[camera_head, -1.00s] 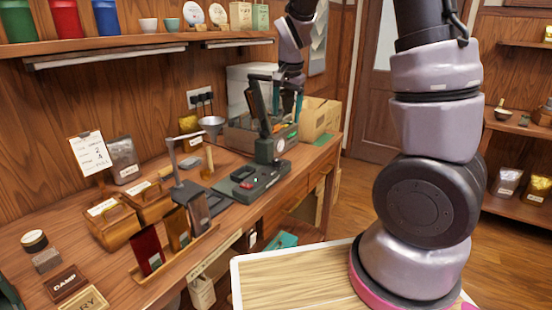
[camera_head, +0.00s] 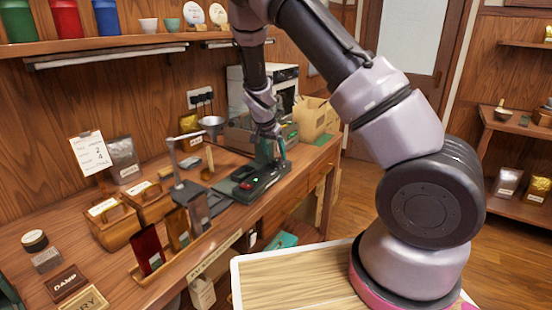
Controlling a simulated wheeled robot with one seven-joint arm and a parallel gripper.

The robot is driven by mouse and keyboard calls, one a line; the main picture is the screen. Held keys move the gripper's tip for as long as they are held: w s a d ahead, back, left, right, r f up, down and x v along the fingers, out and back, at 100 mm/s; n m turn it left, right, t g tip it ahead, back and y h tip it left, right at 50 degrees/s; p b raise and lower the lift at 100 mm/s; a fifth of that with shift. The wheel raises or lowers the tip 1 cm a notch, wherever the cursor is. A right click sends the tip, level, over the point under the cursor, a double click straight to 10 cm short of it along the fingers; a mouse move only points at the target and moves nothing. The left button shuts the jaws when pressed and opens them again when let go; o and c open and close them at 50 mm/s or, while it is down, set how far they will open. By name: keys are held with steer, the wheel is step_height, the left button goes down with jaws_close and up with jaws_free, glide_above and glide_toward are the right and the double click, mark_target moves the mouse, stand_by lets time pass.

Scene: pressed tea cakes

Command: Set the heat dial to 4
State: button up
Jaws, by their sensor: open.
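The dark green sealing machine (camera_head: 238,187) sits near the right part of the bench, with a red part and a small lit green light on its top. The heat dial itself is too small to make out, and its setting cannot be read. My gripper (camera_head: 281,152) points down at the back end of the machine, close above or beside it; I cannot tell whether it touches. Its jaws are open, with nothing visible between them. My arm hides the machine's upright lever. A clipboard card (camera_head: 90,152) stands at the back left of the bench, with a 2 and a 4 on it.
A cardboard box (camera_head: 318,118) stands at the bench's far end. A shelf (camera_head: 100,47) hangs above.

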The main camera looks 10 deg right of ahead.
mark_target(277, 159)
steer(key=shift+x, duration=1.6)
steer(key=shift+c, duration=0.3)
jaws_close()
